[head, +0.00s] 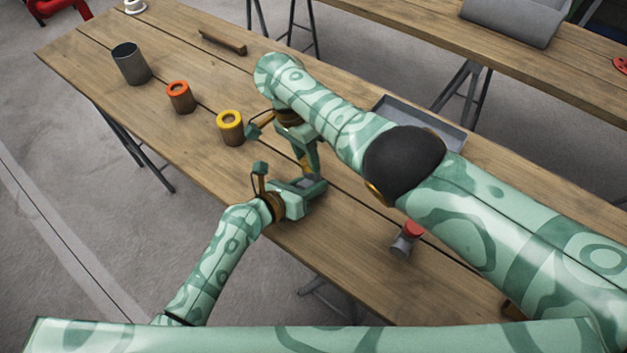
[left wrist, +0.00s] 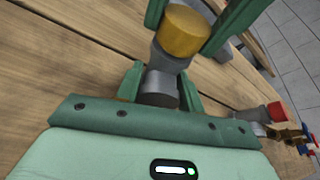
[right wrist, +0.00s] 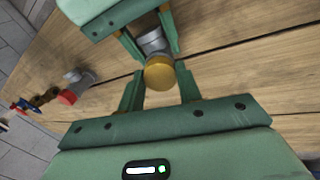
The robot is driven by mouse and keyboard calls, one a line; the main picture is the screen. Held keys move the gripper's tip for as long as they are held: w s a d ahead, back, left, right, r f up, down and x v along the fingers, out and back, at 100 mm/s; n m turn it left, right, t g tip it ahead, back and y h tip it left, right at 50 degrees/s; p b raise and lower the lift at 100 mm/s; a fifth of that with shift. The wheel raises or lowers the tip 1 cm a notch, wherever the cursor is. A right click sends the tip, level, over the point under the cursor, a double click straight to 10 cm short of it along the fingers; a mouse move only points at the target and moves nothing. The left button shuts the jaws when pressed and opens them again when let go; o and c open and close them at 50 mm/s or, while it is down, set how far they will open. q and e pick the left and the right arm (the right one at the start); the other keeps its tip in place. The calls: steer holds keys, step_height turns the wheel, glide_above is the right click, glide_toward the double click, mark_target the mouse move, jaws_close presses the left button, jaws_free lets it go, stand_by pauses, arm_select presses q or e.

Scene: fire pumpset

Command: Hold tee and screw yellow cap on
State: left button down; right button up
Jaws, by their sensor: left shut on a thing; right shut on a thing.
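The grey tee (left wrist: 162,84) is between the fingers of my left gripper (head: 312,187), which is shut on it. The yellow cap (left wrist: 184,30) sits at the tee's upper end in the left wrist view, in line with it and apparently touching. My right gripper (head: 306,165) is shut on the cap, with a finger on either side. The right wrist view shows the cap (right wrist: 160,73) in front of the tee (right wrist: 152,42). How far the cap is threaded on cannot be told.
A yellow-rimmed cup (head: 230,127), an orange-rimmed cup (head: 180,98) and a dark cylinder (head: 130,64) stand on the table's left part. A grey fitting with a red cap (head: 407,237) lies near the front edge. A grey tray (head: 449,136) is partly behind my right arm.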

arm_select(q)
steer(key=shift+s+f, duration=0.1)
steer(key=shift+f, duration=0.15)
arm_select(e)
steer(key=shift+m, duration=0.8)
steer(key=o, duration=1.2)
steer(key=shift+c, duration=0.2)
steer(key=v, duration=0.7)
steer(key=shift+r, duration=0.25)
arm_select(q)
steer(key=c, duration=0.9)
jaws_free()
steer(key=shift+c, duration=0.2)
steer(key=shift+o, duration=0.6)
steer(key=shift+r, duration=0.15)
arm_select(e)
steer(key=shift+w, duration=0.1)
